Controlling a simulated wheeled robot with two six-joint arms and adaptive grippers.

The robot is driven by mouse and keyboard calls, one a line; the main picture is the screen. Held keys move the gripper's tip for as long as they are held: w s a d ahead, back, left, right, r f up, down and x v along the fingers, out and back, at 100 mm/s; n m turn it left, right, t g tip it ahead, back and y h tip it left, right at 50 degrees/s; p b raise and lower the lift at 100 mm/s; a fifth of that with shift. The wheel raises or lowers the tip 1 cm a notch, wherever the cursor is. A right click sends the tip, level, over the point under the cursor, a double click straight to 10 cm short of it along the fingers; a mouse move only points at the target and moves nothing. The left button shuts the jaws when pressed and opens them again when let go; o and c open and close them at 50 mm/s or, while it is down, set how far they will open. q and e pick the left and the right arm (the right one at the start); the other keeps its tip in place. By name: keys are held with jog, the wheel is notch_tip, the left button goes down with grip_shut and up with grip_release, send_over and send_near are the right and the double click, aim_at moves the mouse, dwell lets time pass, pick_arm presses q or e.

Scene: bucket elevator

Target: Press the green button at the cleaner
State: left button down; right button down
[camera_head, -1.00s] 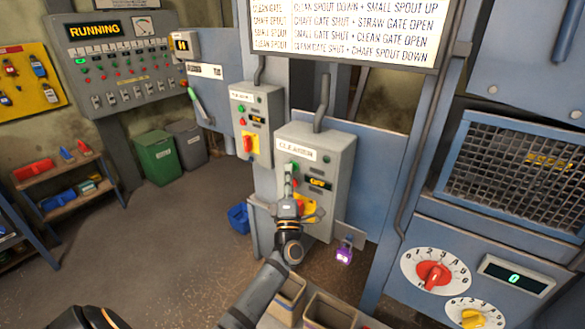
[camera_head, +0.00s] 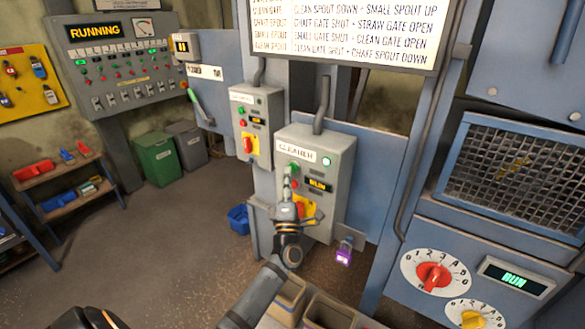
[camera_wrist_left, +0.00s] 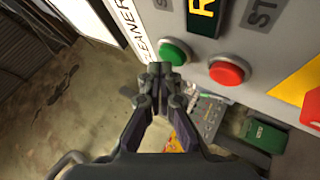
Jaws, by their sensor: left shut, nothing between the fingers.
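The cleaner's grey control box (camera_head: 345,165) stands on a post in the middle of the head view, with a CLEANER label. Its small display (camera_head: 318,185) reads RUN and a pale lamp at its upper right is lit. The green button (camera_wrist_left: 175,52) shows in the wrist view beside a red button (camera_wrist_left: 226,72). My left gripper (camera_wrist_left: 160,72) is shut and empty, its fingertips at the green button's lower edge; I cannot tell whether they touch. In the head view the left gripper (camera_head: 288,182) covers part of the box front. My right gripper is not in view.
A similar grey box (camera_head: 262,105) stands just left of the cleaner box. A purple padlock-like item (camera_head: 344,254) hangs below right. A dial panel (camera_head: 435,277) with a RUN readout is at right.

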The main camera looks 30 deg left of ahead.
pick_arm(q)
jog(key=shift+s, duration=0.45)
jog(key=s+p, duration=0.2)
jog(key=s, duration=0.3)
jog(key=shift+a, duration=0.1)
dwell(0.8)
